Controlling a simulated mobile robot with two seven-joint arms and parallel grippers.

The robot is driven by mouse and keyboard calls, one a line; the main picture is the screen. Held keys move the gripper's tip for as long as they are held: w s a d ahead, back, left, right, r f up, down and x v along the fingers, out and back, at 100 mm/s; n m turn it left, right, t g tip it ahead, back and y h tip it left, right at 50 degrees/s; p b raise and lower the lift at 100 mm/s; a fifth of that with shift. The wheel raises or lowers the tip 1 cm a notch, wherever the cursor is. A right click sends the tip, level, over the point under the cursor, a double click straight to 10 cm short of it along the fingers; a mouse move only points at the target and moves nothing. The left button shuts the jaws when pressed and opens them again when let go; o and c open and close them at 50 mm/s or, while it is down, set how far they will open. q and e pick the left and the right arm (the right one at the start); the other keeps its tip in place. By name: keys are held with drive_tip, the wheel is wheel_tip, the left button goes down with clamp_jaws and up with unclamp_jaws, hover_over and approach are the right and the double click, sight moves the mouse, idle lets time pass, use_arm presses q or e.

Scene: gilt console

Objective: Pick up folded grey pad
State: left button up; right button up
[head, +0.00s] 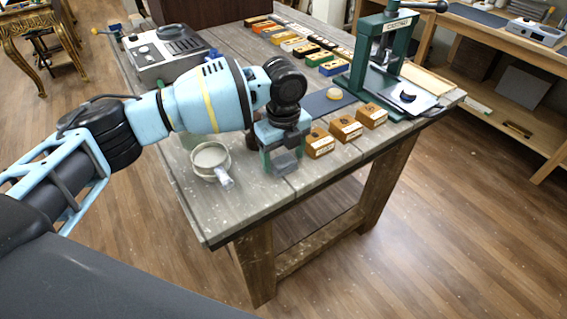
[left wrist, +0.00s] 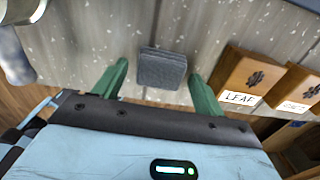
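The folded grey pad (left wrist: 162,69) is a small dark grey square lying on the worn grey workbench (head: 250,207). In the head view the pad (head: 285,163) shows just below my left gripper (head: 282,150), near the bench's front edge. In the left wrist view my left gripper (left wrist: 159,75) is open, with one green finger on each side of the pad and a visible gap to both. I cannot tell how far the fingertips are above the bench. My right gripper is not in view.
Wooden stamp blocks (head: 346,129) stand close to the right of the pad; one (left wrist: 246,75) reads LEAF. A round pale container (head: 210,158) stands to the left. A green press (head: 384,50) and a grey machine (head: 165,52) stand farther back.

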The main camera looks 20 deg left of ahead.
sight(284, 160)
use_arm(q)
drive_tip(key=c, duration=0.8)
drive_tip(key=shift+r, duration=0.1)
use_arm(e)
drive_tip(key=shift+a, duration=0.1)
